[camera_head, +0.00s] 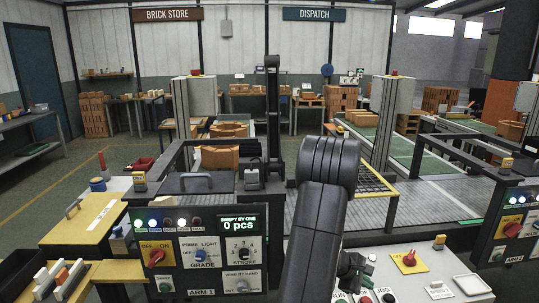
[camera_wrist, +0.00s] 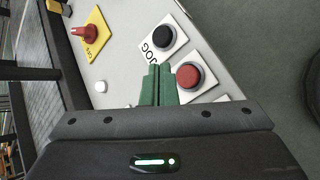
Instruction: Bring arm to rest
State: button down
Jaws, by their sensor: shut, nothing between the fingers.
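My arm rises in the lower middle of the head view and bends down to the right, over the control desk (camera_head: 420,287). My gripper (camera_wrist: 159,70) shows in the wrist view as two green fingers held together, with nothing between them. Its tips are over the desk, between a black JOG button (camera_wrist: 163,37) and a red button (camera_wrist: 189,75). I cannot tell whether the tips touch the desk. In the head view the fingers are hidden or too small to make out.
A control panel (camera_head: 197,252) reading "0 pcs" stands to the left, another panel (camera_head: 516,226) to the right. Conveyors and a metal deck lie behind.

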notch_tip(320, 180, up, 5)
jog(key=shift+r+p, duration=0.2)
jog(key=shift+p, duration=0.85)
jog(key=shift+f, duration=0.15)
notch_tip(320, 180, down, 5)
jog(key=b, duration=0.2)
jog(key=shift+f+b, duration=0.1)
jog(key=shift+b, duration=0.2)
jog(key=shift+f+b, duration=0.3)
jog(key=shift+b, duration=1.05)
jog(key=shift+f+b, duration=0.2)
jog(key=shift+b, duration=0.55)
